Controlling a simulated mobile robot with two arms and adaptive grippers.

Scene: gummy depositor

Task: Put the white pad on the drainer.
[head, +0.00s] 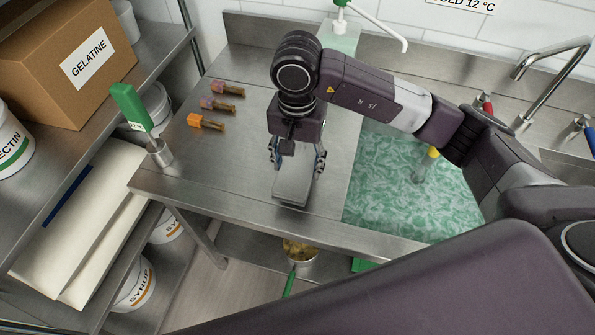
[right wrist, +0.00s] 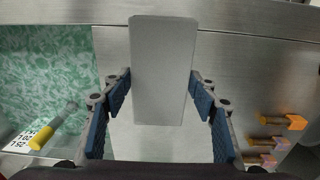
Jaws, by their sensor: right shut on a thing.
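The white pad (head: 294,184), a flat rectangular slab that looks light grey here, is in my right gripper (head: 297,160). In the right wrist view the pad (right wrist: 162,70) is between the two blue-lined fingers (right wrist: 160,98), which are shut on its sides. The gripper points down over the bare steel worktop (head: 235,165), left of the green-filled basin. I cannot tell whether the pad touches the steel. No separate drainer rack shows; the steel surface beside the basin may be the drainer. My left gripper is out of view.
Several orange and purple nozzle-like pieces (head: 206,122) lie at the worktop's left. A green-handled tool stands in a steel cup (head: 160,153) at the left edge. A bucket (head: 300,252) is below the front edge.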

